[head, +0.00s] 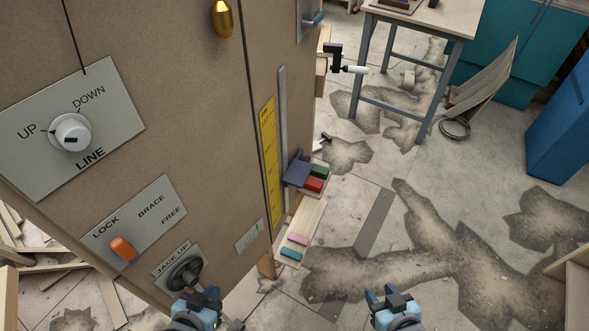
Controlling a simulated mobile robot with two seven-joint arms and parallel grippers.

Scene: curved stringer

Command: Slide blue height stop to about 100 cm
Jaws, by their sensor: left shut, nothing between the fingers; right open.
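A dark blue block, which looks like the height stop (298,171), sits low on the grey vertical rail (282,110) at the edge of the tan cabinet. A yellow scale strip (268,150) runs beside the rail; its marks are too small to read. My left gripper (197,295) is shut and empty at the bottom, in front of the cabinet near the jack-up knob. My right gripper (381,293) is open and empty over the floor, to the right of and nearer than the blue stop. Neither gripper touches the stop.
Red (313,184) and green (319,171) blocks lie beside the stop. The cabinet carries a line dial (71,133), an orange lever (123,248) and a black jack-up knob (185,273). A work table (430,18) stands at the back. The floor at right is mostly clear.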

